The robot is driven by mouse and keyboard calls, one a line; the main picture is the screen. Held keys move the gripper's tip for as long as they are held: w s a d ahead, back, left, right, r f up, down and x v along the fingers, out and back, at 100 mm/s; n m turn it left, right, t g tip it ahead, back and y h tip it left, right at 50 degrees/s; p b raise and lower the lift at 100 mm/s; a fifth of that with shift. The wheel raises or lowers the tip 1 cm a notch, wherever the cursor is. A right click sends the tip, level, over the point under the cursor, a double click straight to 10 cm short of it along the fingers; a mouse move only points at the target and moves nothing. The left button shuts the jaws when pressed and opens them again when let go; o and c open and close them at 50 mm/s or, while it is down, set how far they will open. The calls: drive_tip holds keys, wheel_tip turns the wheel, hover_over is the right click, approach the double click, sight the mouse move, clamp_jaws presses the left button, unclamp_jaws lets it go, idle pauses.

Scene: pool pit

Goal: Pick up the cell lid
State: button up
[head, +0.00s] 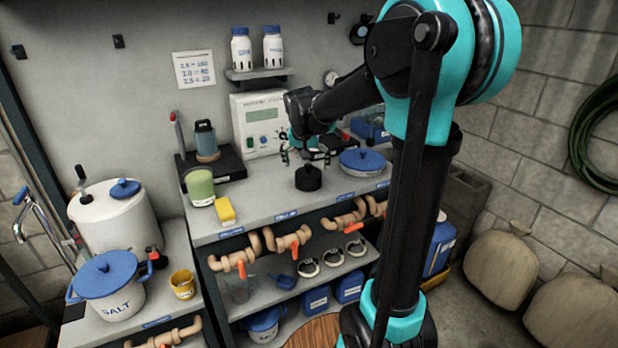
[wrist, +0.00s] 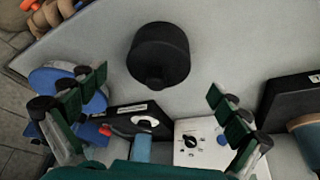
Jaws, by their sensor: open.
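The cell lid looks to be the black round piece with a small knob (head: 308,178), lying on the grey counter (head: 262,204) in the head view. In the wrist view the same black lid (wrist: 158,50) is at the upper middle, beyond the fingertips. My gripper (head: 306,158) is just above and behind the lid in the head view, apart from it. In the wrist view my gripper (wrist: 158,88) has its two green fingers spread wide, with nothing between them.
A blue-lidded bowl (head: 362,161) stands right of the lid. A white control box (head: 258,122) is behind, left of my wrist. A green jar (head: 200,188) and a yellow block (head: 225,211) stand at left.

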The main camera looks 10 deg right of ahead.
sight(308, 172)
drive_tip(key=shift+x, duration=3.55)
drive_tip(key=shift+d, duration=0.1)
drive_tip(key=shift+r, duration=0.1)
drive_tip(key=c, duration=1.2)
drive_tip(key=shift+r, duration=0.1)
